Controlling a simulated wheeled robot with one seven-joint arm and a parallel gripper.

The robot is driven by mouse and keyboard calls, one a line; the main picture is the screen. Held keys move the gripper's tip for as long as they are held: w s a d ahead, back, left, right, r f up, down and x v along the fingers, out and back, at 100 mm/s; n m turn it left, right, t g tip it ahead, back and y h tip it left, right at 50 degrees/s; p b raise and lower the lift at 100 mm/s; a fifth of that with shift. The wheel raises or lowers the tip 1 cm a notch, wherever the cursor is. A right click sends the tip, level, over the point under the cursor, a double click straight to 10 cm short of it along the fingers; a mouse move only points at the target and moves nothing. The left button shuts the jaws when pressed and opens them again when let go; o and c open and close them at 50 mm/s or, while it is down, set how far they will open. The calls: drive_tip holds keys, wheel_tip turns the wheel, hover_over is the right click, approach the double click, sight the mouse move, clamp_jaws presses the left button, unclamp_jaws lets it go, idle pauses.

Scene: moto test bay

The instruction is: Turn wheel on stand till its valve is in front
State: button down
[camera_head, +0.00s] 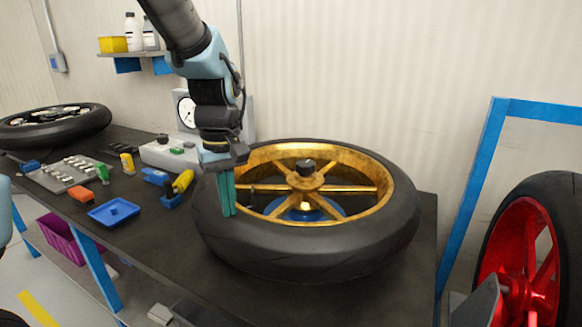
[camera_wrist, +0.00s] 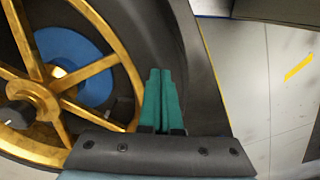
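The wheel has a black tyre (camera_head: 330,250) and gold spokes and rim (camera_head: 375,165). It lies flat on a stand with a blue disc (camera_head: 325,207) showing under the spokes, and a dark knob (camera_head: 306,167) sits at its hub. My gripper (camera_head: 229,212) points down at the wheel's left side, over the tyre and close to the rim. Its green fingers are together with nothing seen between them, also in the wrist view (camera_wrist: 162,72). I cannot tell whether the fingertips touch the wheel. I cannot make out the valve for certain.
The dark bench (camera_head: 150,240) holds a blue tray (camera_head: 114,212), a grey socket tray (camera_head: 70,173), a yellow-handled tool (camera_head: 183,181) and a gauge (camera_head: 187,111). Another wheel (camera_head: 55,125) lies at far left. A red wheel (camera_head: 530,250) and blue frame (camera_head: 475,180) stand at right.

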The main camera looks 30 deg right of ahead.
sight(288, 234)
drive_tip(key=shift+s+d+p, duration=0.25)
drive_tip(key=shift+s, duration=0.45)
drive_tip(key=shift+s+d+p, duration=0.2)
drive_tip(key=shift+s, duration=0.45)
drive_tip(key=shift+s+d, duration=0.3)
drive_tip(key=shift+s, duration=0.3)
drive_tip(key=shift+s+d, duration=0.25)
drive_tip(key=shift+s, duration=0.3)
drive_tip(key=shift+s+d+p, duration=0.55)
drive_tip(key=shift+s+p, duration=0.1)
drive_tip(key=shift+s, duration=0.25)
drive_tip(key=shift+s+d+f+p, duration=0.1)
drive_tip(key=shift+s+d+p, duration=0.05)
drive_tip(key=shift+s+d, duration=0.4)
drive_tip(key=shift+s+d+f+p, duration=0.15)
drive_tip(key=shift+s+d, duration=0.2)
drive_tip(key=shift+s, duration=0.35)
drive_tip(key=shift+s+d+r+p, duration=0.15)
drive_tip(key=shift+s+d+p, duration=0.2)
drive_tip(key=shift+s+d, duration=0.5)
drive_tip(key=shift+r, duration=0.1)
wheel_tip(288, 234, up, 6)
drive_tip(key=p, duration=0.5)
